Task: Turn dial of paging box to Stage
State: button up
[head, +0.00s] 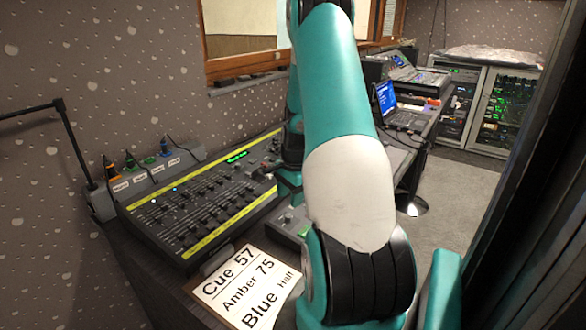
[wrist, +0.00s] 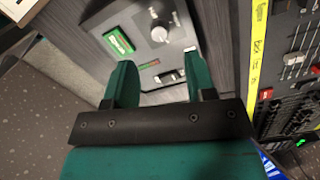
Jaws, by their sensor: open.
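The paging box is a grey box (wrist: 183,40) at the top of the wrist view. Its round, pale dial (wrist: 160,32) has small labels around it that are too small to read, so I cannot tell its setting. A green button or display (wrist: 118,42) is left of the dial. My gripper (wrist: 158,68) is open and empty, its two teal fingers pointing at the box with the dial ahead of the gap. I cannot tell the remaining distance. In the head view the box (head: 289,222) is partly hidden behind my arm, and the fingers cannot be made out.
A fader console (head: 205,208) with yellow edge strips stands left of the box; its edge shows in the wrist view (wrist: 285,60). A cue sheet (head: 246,289) lies in front. A lamp arm (head: 70,140) rises at left. A laptop (head: 400,108) stands farther back.

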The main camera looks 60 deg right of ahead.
notch_tip(320, 180, up, 10)
jog(key=shift+s+d+r, duration=0.15)
jog(key=shift+s+d, duration=0.05)
jog(key=shift+s, duration=0.25)
jog(key=w+a+r+n+y, duration=0.15)
jog(key=a+n, duration=0.25)
jog(key=a, duration=0.4)
jog(key=w+a+r+n, duration=0.3)
jog(key=a+n, duration=0.1)
jog(key=a, duration=0.4)
jog(key=w+a+r+n, duration=0.2)
jog(key=a+n, duration=0.3)
jog(key=a, duration=0.3)
jog(key=s+a+r+n+y, duration=0.1)
jog(key=s+a+n, duration=0.6)
jog(key=a, duration=0.4)
jog(key=s+a+r+n+g+y, duration=0.1)
jog(key=s+a+r+n, duration=0.1)
jog(key=s+a+n, duration=0.6)
jog(key=a+n, duration=0.1)
jog(key=a, duration=0.3)
jog(key=shift+r+n, duration=0.25)
jog(key=shift+n, duration=0.05)
